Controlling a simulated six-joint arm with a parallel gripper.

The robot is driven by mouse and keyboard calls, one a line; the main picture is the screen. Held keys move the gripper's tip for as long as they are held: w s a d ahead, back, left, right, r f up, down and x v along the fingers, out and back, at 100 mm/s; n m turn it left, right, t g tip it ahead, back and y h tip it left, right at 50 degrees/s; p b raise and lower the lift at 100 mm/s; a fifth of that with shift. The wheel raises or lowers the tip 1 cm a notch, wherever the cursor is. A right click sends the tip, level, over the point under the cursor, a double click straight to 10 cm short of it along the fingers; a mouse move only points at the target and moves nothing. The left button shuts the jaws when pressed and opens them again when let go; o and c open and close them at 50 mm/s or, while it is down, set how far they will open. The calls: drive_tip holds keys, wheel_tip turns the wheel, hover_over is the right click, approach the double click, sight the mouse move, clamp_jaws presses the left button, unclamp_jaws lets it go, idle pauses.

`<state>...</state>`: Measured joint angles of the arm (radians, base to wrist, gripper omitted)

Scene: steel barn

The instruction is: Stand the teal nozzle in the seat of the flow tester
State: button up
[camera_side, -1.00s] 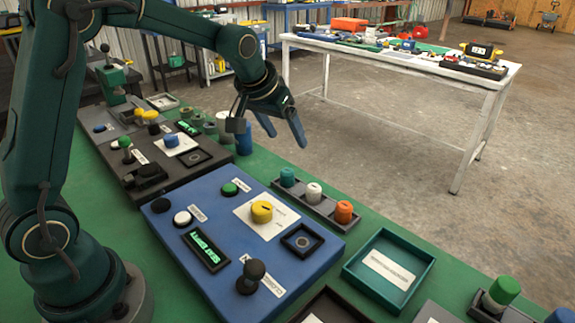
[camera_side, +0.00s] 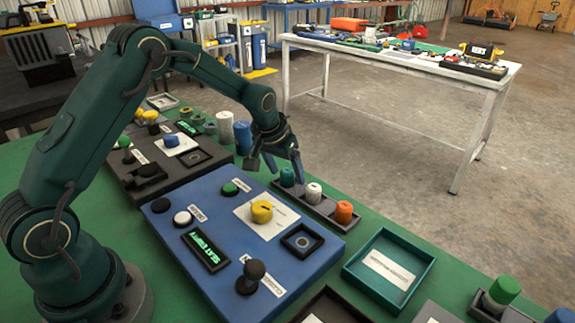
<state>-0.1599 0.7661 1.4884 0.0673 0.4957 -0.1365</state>
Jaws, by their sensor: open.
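The teal nozzle (camera_side: 287,177) stands upright at the left end of a dark rack (camera_side: 322,208), beside a white nozzle (camera_side: 313,192) and an orange nozzle (camera_side: 343,211). My gripper (camera_side: 276,166) is open and empty, pointing down close to the teal nozzle. One finger overlaps the nozzle's top right in the picture; whether they touch cannot be told. The blue flow tester (camera_side: 225,285) lies in front, with its dark square seat (camera_side: 302,240) at the right. The seat holds no nozzle.
The tester carries a yellow knob (camera_side: 262,211), a black-knobbed lever (camera_side: 254,271), a lit display (camera_side: 205,250) and buttons. An empty teal tray (camera_side: 388,270) lies to the right. White and blue cylinders (camera_side: 243,138) stand behind, left of my gripper. A dark panel (camera_side: 165,160) lies further left.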

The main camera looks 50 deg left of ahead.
clamp_jaws()
drive_tip(key=shift+r, duration=0.1)
